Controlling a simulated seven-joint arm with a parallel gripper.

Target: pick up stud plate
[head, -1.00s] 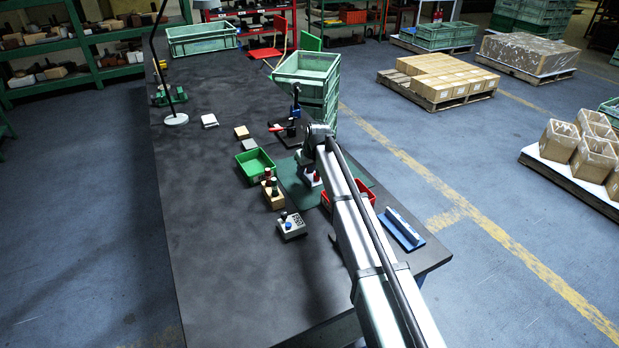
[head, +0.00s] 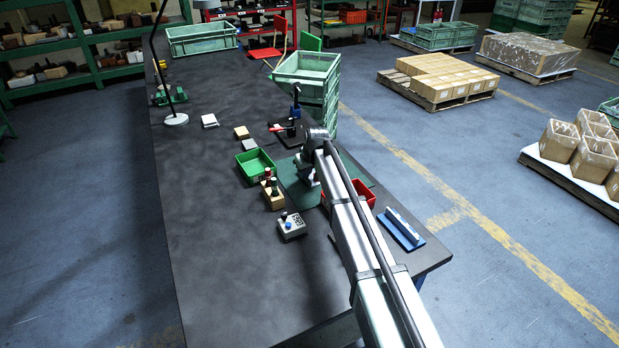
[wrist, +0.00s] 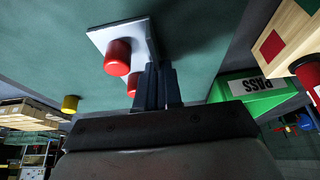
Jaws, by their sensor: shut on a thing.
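The stud plate (wrist: 105,35) is a pale grey plate with red studs, seen in the wrist view. My gripper (wrist: 158,72) is shut on the plate's edge, beside a red stud that its fingers partly hide. Green mat surface shows behind the plate; I cannot tell whether the plate touches it. In the head view my gripper (head: 305,178) is over the green mat (head: 290,187), partly covered by my own arm, and the plate cannot be made out there.
A green tray (head: 256,166) and a wooden block with pegs (head: 272,198) stand left of the mat. A grey box with a blue knob (head: 291,229) is nearer. A red bin (head: 366,193) and a blue holder (head: 402,230) lie right of my arm.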

